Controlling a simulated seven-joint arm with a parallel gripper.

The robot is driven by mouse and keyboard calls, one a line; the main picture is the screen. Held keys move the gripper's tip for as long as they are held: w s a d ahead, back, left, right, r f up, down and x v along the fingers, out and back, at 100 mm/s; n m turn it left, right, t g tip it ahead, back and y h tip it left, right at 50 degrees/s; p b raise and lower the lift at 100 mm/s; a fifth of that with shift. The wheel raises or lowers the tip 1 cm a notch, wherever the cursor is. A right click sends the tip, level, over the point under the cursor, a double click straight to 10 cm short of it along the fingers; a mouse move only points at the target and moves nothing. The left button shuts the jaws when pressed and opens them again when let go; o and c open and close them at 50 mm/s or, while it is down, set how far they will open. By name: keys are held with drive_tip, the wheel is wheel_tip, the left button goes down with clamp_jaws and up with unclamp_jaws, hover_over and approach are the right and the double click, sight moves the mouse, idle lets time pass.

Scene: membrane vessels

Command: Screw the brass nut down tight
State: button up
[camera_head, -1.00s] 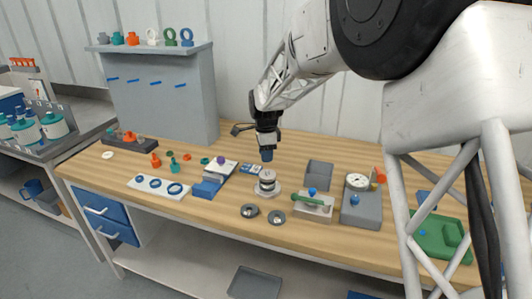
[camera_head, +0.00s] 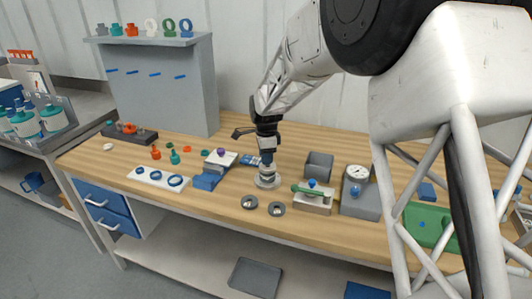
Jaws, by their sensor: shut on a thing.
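A metal vessel (camera_head: 267,181) of stacked rings on a round pale base stands near the middle of the bench. I cannot make out the brass nut at this size; the top of the vessel is partly hidden by the blue piece.
Two dark round parts (camera_head: 263,205) lie in front of the vessel. A block with a green handle (camera_head: 312,190) and a grey box with a dial (camera_head: 360,200) stand to the right. Blue and white blocks (camera_head: 210,178) are close on the left. A grey open bin (camera_head: 318,165) stands behind right.

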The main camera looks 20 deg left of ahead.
drive_tip(key=shift+f, duration=0.55)
drive_tip(key=o, duration=1)
drive_tip(key=shift+r, duration=3.9)
drive_tip(key=shift+o, duration=0.2)
